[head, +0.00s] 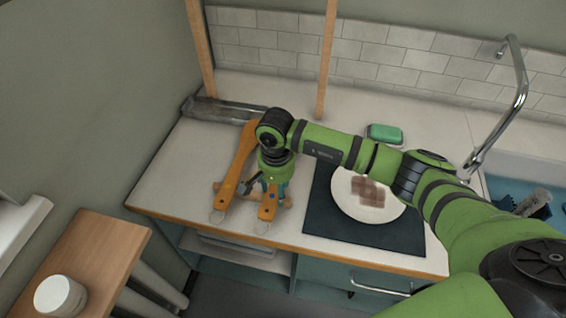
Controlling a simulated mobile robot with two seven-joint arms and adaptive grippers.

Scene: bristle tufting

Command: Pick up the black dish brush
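I cannot clearly make out a black dish brush. Two orange wooden handles with wire loops lie on the counter at the left: a long one (235,173) and a shorter visible one (267,208). My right gripper (264,188) points down over the shorter handle, near a wooden crosspiece (285,200). The gripper and wrist hide what lies under them, including the upper part of that handle. Whether the fingers are closed on anything cannot be seen. My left gripper is out of view.
A dark mat (320,218) holds a white plate (341,203) with brown pieces. A green block (385,133) lies behind it. The sink, with a tall tap (522,85) and a greyish brush-like item (533,204), is at the right. Wooden posts (327,60) rise at the back.

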